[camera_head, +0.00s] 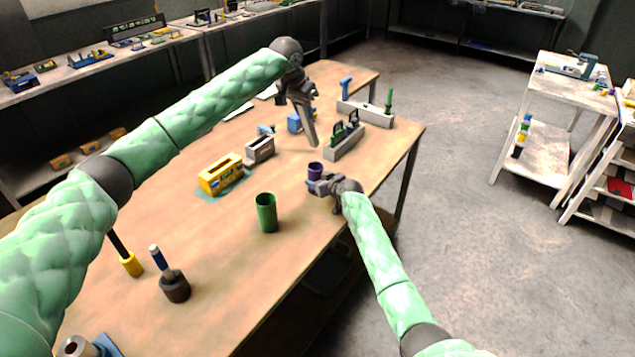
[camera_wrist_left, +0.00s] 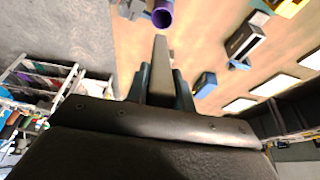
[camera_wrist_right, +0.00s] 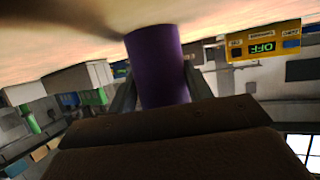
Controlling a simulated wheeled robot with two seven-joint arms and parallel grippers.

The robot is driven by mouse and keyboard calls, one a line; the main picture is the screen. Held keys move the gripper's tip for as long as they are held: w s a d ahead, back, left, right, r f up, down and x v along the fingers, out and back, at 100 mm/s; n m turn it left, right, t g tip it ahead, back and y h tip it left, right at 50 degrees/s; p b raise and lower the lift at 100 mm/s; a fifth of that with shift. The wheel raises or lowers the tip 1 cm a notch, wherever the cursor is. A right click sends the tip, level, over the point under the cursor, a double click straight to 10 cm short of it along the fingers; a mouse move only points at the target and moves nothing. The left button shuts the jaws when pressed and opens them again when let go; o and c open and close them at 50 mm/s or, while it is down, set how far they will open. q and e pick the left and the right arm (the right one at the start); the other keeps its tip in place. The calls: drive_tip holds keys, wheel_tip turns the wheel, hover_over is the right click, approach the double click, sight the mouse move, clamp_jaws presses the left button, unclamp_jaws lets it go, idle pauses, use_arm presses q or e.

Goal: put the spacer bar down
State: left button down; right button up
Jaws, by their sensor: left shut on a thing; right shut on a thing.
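The spacer bar (camera_head: 306,122) is a long grey bar. My left gripper (camera_head: 298,95) is shut on it and holds it above the far half of the table, hanging down and tilted. In the left wrist view the bar (camera_wrist_left: 161,72) sticks out from between the fingers of the left gripper (camera_wrist_left: 160,88). My right gripper (camera_head: 322,184) is shut on a purple cylinder (camera_head: 315,169) near the table's right edge. The purple cylinder (camera_wrist_right: 158,62) fills the space between the right fingers in the right wrist view. Whether the cylinder touches the table is unclear.
A yellow box (camera_head: 220,175) and a grey slotted block (camera_head: 260,149) stand on the wooden table (camera_head: 215,260). A green cup (camera_head: 266,213) stands nearer. A grey rack (camera_head: 345,143) with dark handles and a long grey holder (camera_head: 366,114) are farther back. The table's near middle is clear.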

use_arm(q)
drive_tip(key=shift+w+d+r, duration=0.2)
drive_tip(key=shift+w+d, duration=0.05)
drive_tip(key=shift+w, duration=0.3)
drive_tip(key=w, duration=0.1)
drive_tip(key=w+d+g+y, duration=0.1)
drive_tip(key=shift+w+d, duration=0.2)
drive_tip(key=shift+w, duration=0.1)
drive_tip(key=shift+w+d+n+g+y, duration=0.3)
drive_tip(key=shift+g+y, duration=0.1)
drive_tip(key=shift+g, duration=0.1)
wheel_tip(320, 180, down, 18)
drive_tip(key=d+g, duration=0.1)
drive_tip(key=shift+w+f+y, duration=0.15)
drive_tip(key=shift+f+y, duration=0.05)
drive_tip(key=shift+y, duration=0.1)
drive_tip(key=c, duration=1.2)
unclamp_jaws()
drive_tip(key=shift+f, duration=0.1)
